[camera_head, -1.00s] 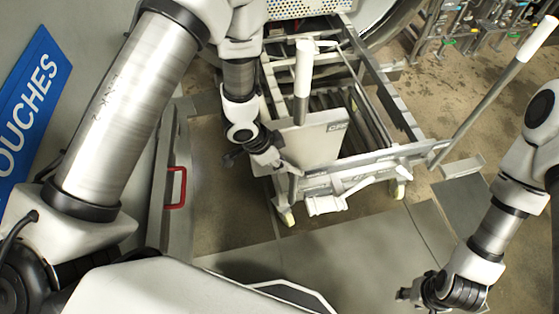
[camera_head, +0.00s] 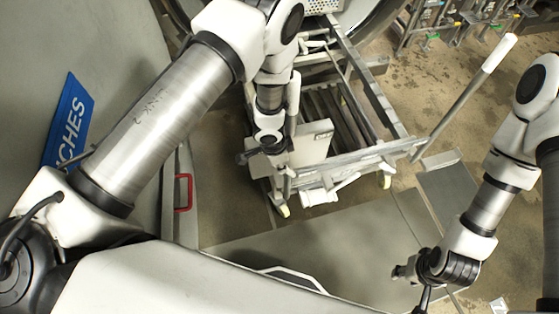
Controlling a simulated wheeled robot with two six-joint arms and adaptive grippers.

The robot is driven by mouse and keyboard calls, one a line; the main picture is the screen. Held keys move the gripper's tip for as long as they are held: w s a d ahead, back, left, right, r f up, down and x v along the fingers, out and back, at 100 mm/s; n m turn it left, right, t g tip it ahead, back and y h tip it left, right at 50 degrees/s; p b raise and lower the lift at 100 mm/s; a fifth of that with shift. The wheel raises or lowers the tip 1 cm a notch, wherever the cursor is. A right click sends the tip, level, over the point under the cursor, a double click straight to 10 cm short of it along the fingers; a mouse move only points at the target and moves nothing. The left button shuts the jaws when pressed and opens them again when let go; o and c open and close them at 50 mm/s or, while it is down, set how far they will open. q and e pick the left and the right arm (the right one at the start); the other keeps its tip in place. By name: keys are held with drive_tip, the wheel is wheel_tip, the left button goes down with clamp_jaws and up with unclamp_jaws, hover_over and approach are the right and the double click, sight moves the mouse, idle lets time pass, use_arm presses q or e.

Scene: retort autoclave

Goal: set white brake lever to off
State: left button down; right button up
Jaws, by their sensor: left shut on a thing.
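A white lever with a thick end (camera_head: 319,197), which I take for the brake lever, sits low at the front of the wheeled metal cart (camera_head: 362,160). My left gripper (camera_head: 286,172) points down at the cart's front left corner, beside a pale upright plate (camera_head: 313,145). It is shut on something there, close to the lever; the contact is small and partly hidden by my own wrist. My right gripper (camera_head: 402,272) is low at the right, away from the cart, and its fingers are too small to read.
Two cart rods have white grips, one beside my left wrist (camera_head: 293,95) and one slanting out right (camera_head: 500,52). Pipes and valves (camera_head: 465,30) stand at the back right.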

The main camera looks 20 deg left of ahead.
use_arm(q)
drive_tip(key=c, duration=1.1)
unclamp_jaws()
drive_tip(key=r, duration=0.4)
drive_tip(key=a+r, duration=0.1)
drive_tip(key=r, duration=0.3)
drive_tip(key=s+r, duration=0.1)
drive_tip(key=r, duration=0.2)
drive_tip(key=shift+a+r, duration=0.15)
drive_tip(key=shift+r, duration=0.25)
